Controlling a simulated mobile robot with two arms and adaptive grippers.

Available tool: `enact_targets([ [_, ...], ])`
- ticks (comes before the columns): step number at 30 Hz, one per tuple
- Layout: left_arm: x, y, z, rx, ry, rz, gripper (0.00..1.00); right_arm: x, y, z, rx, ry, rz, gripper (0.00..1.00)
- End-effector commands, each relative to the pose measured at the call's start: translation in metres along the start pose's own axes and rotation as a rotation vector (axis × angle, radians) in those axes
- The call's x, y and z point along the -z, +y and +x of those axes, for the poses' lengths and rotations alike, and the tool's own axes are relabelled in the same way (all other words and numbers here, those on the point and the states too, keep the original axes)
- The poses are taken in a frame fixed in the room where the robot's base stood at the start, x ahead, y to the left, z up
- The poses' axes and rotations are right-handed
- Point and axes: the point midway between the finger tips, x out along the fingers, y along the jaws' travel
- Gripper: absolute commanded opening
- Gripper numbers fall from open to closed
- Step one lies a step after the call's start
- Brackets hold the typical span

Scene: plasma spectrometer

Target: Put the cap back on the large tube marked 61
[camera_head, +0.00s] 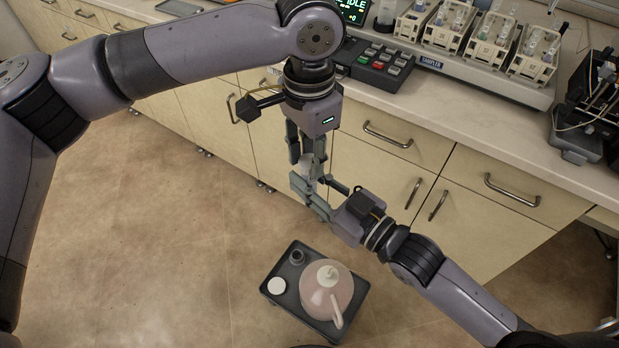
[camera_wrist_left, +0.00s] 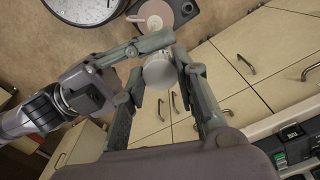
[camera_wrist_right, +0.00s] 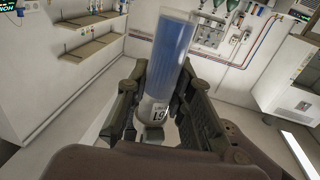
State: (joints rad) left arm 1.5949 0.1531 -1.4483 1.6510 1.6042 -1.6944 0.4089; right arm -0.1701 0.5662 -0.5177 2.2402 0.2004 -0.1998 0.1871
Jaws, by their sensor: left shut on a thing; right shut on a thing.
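The large tube (camera_wrist_right: 172,50) shows in the right wrist view, clear with blue along most of its length and a pale label reading 61 upside down. My right gripper (camera_head: 318,192) is shut on it near the label; the fingers (camera_wrist_right: 163,105) flank it. In the left wrist view a whitish round piece, apparently the cap (camera_wrist_left: 159,71), sits between the fingertips of my left gripper (camera_wrist_left: 161,80), which is shut on it. In the head view my left gripper (camera_head: 310,162) points down and meets the right fingers. Whether cap and tube touch is hidden.
A dark tray (camera_head: 348,314) below holds a pinkish bottle (camera_head: 327,287), a white disc (camera_head: 277,286) and a small dark jar (camera_head: 296,257). The counter (camera_head: 440,90) behind carries a sampler with several vial racks (camera_head: 488,38) and a keypad (camera_head: 377,65). Floor at left is clear.

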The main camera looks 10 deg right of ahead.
Motion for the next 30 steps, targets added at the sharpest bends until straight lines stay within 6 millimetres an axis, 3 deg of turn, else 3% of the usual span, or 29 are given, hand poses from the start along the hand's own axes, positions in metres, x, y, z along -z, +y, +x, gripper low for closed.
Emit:
enact_targets([
  [8,-0.0002,-0.0022,-0.0002,0.004,0.000,0.003,0.00,0.0003,-0.0005,-0.0002,0.001,0.001,0.000,0.00],
  [9,-0.0002,-0.0022,-0.0002,0.004,0.000,0.003,0.29,0.0003,-0.0005,-0.0002,0.001,0.001,0.000,0.00],
  [19,-0.0002,-0.0013,-0.0002,0.003,0.000,0.004,0.51,0.0003,-0.0004,-0.0002,0.001,0.001,0.000,0.00],
  [30,0.0003,-0.0009,-0.0045,0.002,0.001,0.005,0.51,0.0004,-0.0002,-0.0001,0.000,0.001,0.000,0.00],
])
